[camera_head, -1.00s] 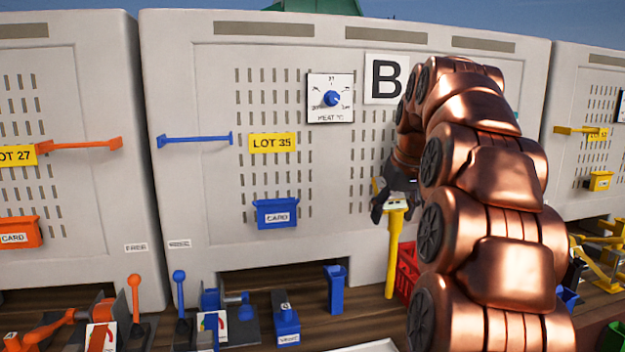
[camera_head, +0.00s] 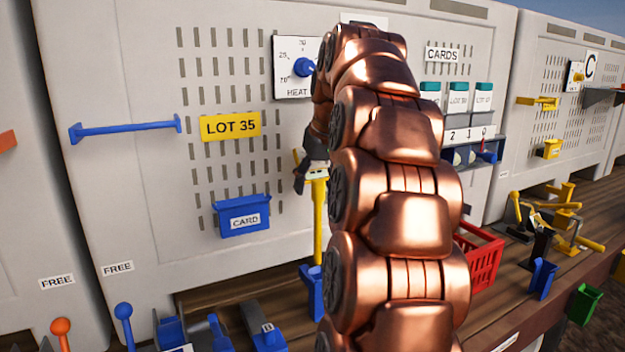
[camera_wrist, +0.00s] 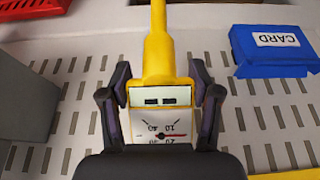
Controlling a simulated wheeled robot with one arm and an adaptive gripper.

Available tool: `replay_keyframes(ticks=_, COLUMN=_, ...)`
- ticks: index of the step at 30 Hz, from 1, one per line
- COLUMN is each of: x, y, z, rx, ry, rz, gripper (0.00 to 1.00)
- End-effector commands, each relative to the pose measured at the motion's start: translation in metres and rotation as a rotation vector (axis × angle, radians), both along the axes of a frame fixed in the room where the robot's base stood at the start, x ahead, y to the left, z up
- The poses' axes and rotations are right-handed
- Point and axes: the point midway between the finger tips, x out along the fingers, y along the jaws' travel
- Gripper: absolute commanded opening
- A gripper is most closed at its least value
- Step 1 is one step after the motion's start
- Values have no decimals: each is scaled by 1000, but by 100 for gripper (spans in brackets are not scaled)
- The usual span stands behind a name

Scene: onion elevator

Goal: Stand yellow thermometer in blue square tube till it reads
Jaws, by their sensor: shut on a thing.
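My gripper (camera_head: 309,177) is shut on the head of the yellow thermometer (camera_head: 319,220) in front of the grey panel. The thermometer hangs upright, stem down. In the wrist view the thermometer's white dial (camera_wrist: 160,122) sits between my gripper's fingers (camera_wrist: 160,82), with a red needle pointing right in the picture. The blue square tube (camera_head: 312,292) stands on the wooden bench, partly hidden by my arm. The stem's lower end meets the tube's top in the head view; I cannot tell whether it is inside, in front or behind.
A blue card box (camera_head: 242,217), a blue rail (camera_head: 125,128) and a heat dial (camera_head: 297,67) are on the panel. A red basket (camera_head: 482,258) stands right of my arm. Blue devices (camera_head: 255,325) stand left of the tube. A second blue holder (camera_head: 541,279) stands far right.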

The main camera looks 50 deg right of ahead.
Motion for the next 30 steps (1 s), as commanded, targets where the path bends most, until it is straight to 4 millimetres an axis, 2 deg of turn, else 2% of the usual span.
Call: replay_keyframes(ticks=30, x=1, y=1, z=-42, rx=1, ry=0, rz=3, gripper=6)
